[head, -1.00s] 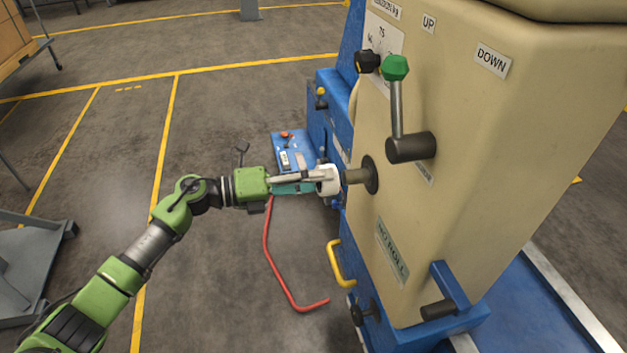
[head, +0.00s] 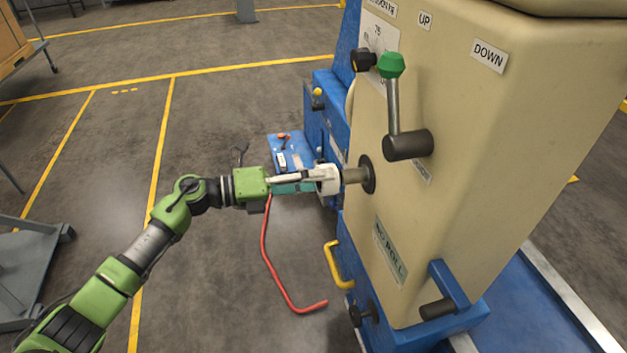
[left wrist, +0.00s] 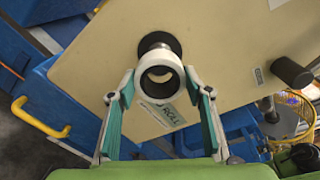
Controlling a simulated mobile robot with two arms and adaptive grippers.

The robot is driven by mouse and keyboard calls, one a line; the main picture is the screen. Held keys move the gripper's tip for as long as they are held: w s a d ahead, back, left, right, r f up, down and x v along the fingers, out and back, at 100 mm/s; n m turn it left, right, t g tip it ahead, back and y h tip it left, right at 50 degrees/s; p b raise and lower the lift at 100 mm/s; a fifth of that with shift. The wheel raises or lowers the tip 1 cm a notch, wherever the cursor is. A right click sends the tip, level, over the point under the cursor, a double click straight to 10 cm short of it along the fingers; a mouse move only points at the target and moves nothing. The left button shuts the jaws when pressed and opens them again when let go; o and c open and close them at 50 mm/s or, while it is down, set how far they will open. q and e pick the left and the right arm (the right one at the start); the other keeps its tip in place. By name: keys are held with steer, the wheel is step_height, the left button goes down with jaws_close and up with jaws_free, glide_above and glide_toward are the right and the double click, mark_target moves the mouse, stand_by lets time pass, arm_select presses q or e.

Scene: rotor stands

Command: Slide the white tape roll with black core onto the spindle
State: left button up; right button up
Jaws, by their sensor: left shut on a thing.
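The white tape roll with black core (head: 329,179) is in my left gripper (head: 319,181), in front of the spindle (head: 355,176) on the beige machine face. In the left wrist view the roll (left wrist: 160,59) faces me, and its dark core is open in the middle. My left gripper (left wrist: 158,85) is shut on it, with teal-padded fingers on either side. The spindle's dark flange (left wrist: 160,38) shows just above the roll in that view. In the head view roll and spindle meet in the picture; whether the tip enters the core cannot be told. My right gripper is not in view.
The beige machine (head: 470,170) carries a green-knobbed lever (head: 392,90) above the spindle. A yellow handle (head: 336,265) and a red bar (head: 275,270) are below. A blue box (head: 290,150) stands behind my gripper.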

mark_target(345, 177)
arm_select(q)
steer(key=shift+w+d, duration=0.15)
steer(key=shift+d, duration=0.25)
stand_by(0.4)
steer(key=shift+w+d, duration=0.1)
steer(key=shift+d, duration=0.2)
steer(key=shift+d, duration=0.2)
stand_by(0.4)
steer(key=shift+b+x, duration=0.3)
steer(key=shift+x, duration=1.05)
steer(key=shift+w+d+f, duration=0.1)
steer(key=shift+w+d, duration=0.05)
steer(key=shift+x, duration=0.8)
steer(key=o, duration=1.1)
